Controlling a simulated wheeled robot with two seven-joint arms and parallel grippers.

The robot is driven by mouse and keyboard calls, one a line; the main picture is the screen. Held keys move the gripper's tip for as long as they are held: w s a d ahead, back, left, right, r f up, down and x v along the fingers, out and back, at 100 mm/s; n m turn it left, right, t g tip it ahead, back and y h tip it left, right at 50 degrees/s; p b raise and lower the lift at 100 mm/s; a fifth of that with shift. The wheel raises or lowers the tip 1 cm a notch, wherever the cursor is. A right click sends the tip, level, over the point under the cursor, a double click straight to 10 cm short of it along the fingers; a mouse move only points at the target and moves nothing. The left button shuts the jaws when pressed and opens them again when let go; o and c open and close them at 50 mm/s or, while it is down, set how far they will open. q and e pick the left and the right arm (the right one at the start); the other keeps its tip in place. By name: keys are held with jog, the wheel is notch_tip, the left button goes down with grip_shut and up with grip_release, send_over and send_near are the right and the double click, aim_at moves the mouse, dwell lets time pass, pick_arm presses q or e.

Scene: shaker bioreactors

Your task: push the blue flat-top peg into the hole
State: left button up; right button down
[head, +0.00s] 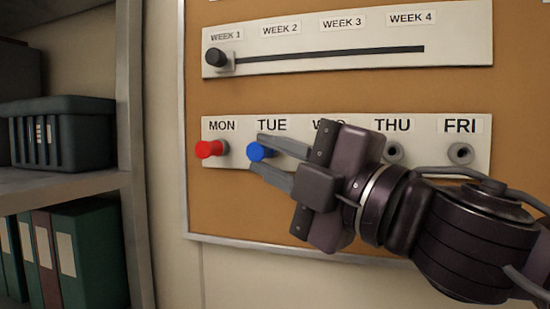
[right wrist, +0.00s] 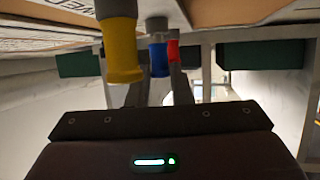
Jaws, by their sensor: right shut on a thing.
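The blue flat-top peg (head: 257,152) is at the TUE place on the white day strip (head: 483,146). My right gripper (head: 258,153) comes from the right and is shut on it, one finger above and one below. In the right wrist view the blue peg (right wrist: 158,57) shows between the fingers (right wrist: 160,84). Its hole is hidden, and I cannot tell how deep the peg sits. My left gripper is not in view.
A red peg (head: 209,149) stands out at MON, close left of my fingers. A yellow peg (right wrist: 122,50) shows in the right wrist view. THU (head: 393,152) and FRI (head: 461,154) have empty holes. A slider knob (head: 216,57) is above; shelves (head: 130,190) stand left.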

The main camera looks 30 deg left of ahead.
jog(key=shift+w+a, duration=0.1)
jog(key=shift+w, duration=0.35)
dwell(0.3)
jog(key=c, duration=1.2)
grip_release()
jog(key=shift+d+f+b, duration=0.2)
jog(key=shift+d+b, duration=0.1)
jog(key=shift+d, duration=0.15)
jog(key=b+v, duration=0.3)
jog(key=v, duration=0.4)
jog(key=shift+a, duration=0.1)
